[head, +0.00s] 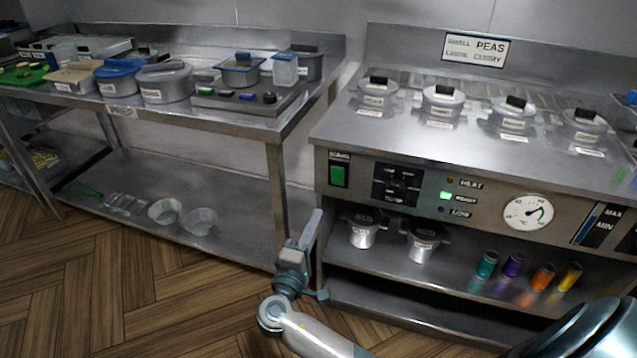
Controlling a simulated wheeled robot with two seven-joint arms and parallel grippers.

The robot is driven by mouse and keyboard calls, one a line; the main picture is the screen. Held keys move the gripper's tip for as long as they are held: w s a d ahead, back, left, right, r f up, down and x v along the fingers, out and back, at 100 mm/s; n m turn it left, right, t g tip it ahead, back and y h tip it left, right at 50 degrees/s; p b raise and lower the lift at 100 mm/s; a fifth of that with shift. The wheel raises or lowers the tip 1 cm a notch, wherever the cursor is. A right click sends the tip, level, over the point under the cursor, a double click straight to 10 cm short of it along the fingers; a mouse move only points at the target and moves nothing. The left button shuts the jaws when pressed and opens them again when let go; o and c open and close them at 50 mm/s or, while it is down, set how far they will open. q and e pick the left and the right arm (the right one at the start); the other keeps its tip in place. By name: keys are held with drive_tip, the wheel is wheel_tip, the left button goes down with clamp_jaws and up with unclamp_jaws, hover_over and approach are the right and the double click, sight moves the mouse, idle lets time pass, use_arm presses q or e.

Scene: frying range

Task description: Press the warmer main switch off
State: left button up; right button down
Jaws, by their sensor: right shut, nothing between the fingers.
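A green light (445,196) glows beside the middle label on the panel. My right gripper (315,222) is shut and empty. It is below and a little left of the switch in the picture, apart from it, with its fingers pointing up. Nothing covers the switch. My left gripper is out of the picture.
Several lidded pots (443,99) stand on the warmer top. A round gauge (528,212) and a dark knob block (397,184) share the panel. Metal cups (362,232) and coloured jars (487,264) sit on the shelf below. A steel table (130,105) with containers stands left.

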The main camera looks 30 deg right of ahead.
drive_tip(key=shift+d, duration=0.1)
drive_tip(key=p, duration=0.2)
approach(337, 171)
drive_tip(key=x, duration=0.5)
drive_tip(key=shift+f, duration=0.2)
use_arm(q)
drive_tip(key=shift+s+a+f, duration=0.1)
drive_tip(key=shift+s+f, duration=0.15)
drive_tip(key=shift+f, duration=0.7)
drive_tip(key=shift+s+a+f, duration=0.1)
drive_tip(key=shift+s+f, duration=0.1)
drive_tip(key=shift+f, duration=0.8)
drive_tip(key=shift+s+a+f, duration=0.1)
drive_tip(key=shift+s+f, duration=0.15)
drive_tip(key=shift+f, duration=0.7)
use_arm(e)
drive_tip(key=shift+x, duration=0.8)
